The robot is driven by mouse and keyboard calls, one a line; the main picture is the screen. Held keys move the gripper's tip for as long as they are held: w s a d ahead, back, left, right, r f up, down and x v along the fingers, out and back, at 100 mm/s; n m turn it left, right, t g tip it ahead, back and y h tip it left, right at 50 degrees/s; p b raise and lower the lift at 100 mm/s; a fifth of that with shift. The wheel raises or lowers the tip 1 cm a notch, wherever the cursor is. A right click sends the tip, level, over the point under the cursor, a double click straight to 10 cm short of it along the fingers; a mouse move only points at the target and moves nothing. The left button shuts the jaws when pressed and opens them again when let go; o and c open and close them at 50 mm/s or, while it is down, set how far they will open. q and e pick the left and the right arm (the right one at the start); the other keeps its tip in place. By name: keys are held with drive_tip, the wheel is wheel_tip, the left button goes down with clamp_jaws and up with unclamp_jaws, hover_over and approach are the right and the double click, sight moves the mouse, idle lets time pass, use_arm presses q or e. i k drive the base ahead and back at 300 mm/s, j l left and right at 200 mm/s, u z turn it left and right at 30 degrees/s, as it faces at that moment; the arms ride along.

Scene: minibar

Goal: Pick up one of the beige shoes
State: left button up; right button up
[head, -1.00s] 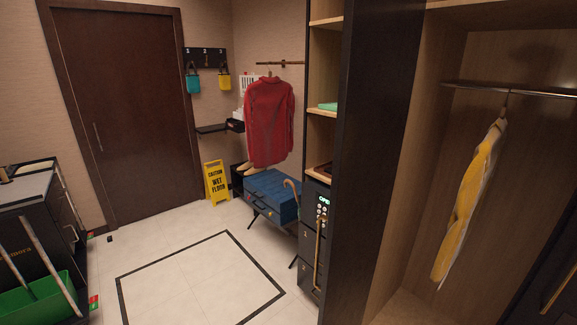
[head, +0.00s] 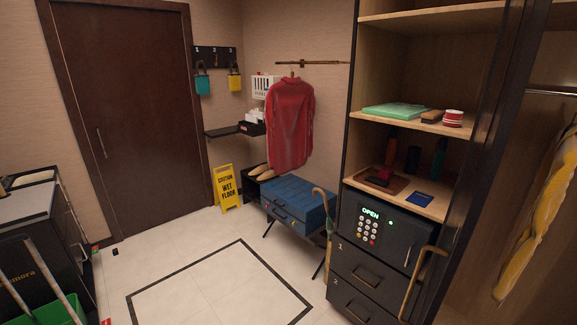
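The beige shoes (head: 263,172) lie on a low black rack (head: 253,188) in the far corner, below the hanging red shirt. They are small in the head view, and part of them is hidden by the shirt's lower edge and the blue suitcase in front. Neither of my grippers shows in the head view.
A blue suitcase (head: 312,201) on a stand and a yellow wet floor sign (head: 227,188) stand close to the shoes. A walking cane (head: 329,225) and a black cabinet with a keypad safe (head: 378,228) stand to the right. The tiled floor (head: 210,265) in the middle is clear.

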sight(268, 174)
drive_tip(key=i+j, duration=0.6)
drive_tip(key=j, duration=0.25)
drive_tip(key=i+j, duration=0.25)
drive_tip(key=i, duration=0.15)
drive_tip(key=i+j, duration=0.4)
drive_tip(key=i, duration=1.45)
drive_tip(key=i+j, duration=0.15)
drive_tip(key=i, duration=0.65)
